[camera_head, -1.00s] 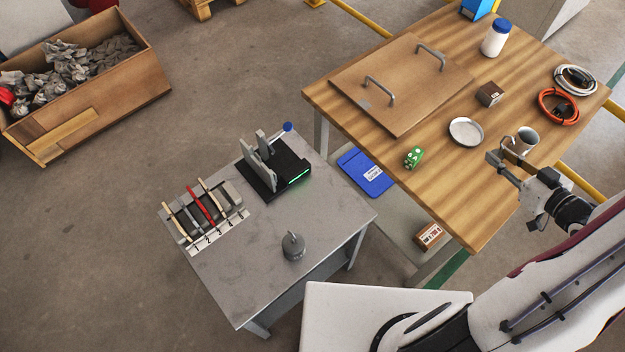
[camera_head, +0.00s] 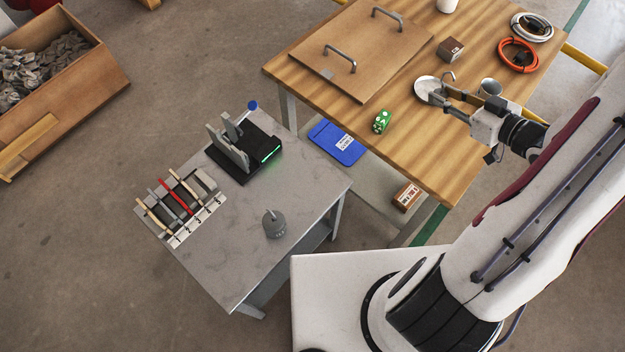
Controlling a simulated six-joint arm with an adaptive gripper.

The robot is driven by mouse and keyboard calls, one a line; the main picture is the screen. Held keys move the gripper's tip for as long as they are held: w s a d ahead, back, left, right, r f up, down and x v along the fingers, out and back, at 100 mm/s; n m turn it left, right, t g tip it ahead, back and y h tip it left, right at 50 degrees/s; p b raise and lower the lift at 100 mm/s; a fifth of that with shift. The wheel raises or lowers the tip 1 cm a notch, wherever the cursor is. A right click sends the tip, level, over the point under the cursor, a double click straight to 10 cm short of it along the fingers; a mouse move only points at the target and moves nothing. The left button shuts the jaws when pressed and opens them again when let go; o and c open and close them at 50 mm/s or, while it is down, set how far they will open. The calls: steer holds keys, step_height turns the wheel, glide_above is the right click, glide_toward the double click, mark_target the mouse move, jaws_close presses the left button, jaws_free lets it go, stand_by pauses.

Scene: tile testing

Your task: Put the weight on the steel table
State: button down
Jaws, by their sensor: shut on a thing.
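A grey weight (camera_head: 275,225) with a small hook on top stands upright on the near part of the grey steel table (camera_head: 240,265). My gripper (camera_head: 440,93) is over the wooden table, far to the right of the weight. Its fingers are shut at the right rim of a round white dish (camera_head: 426,87), which appears to rest on the wood. The fingers cover part of the rim, and the exact contact is too small to see clearly.
The steel table also bears a black device (camera_head: 245,155) with upright plates and a rack of strips (camera_head: 185,205).

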steer(key=s+a+n+g+y, duration=0.2)
steer(key=a+n, duration=0.1)
steer(key=a, duration=1.2)
steer(key=n+g+y, duration=0.2)
glide_above(330, 179)
step_height(330, 179, down, 15)
steer(key=shift+r, duration=0.2)
steer(key=shift+f, duration=2.9)
steer(key=shift+f, duration=0.1)
steer(key=shift+f, duration=1.95)
steer(key=shift+f, duration=0.1)
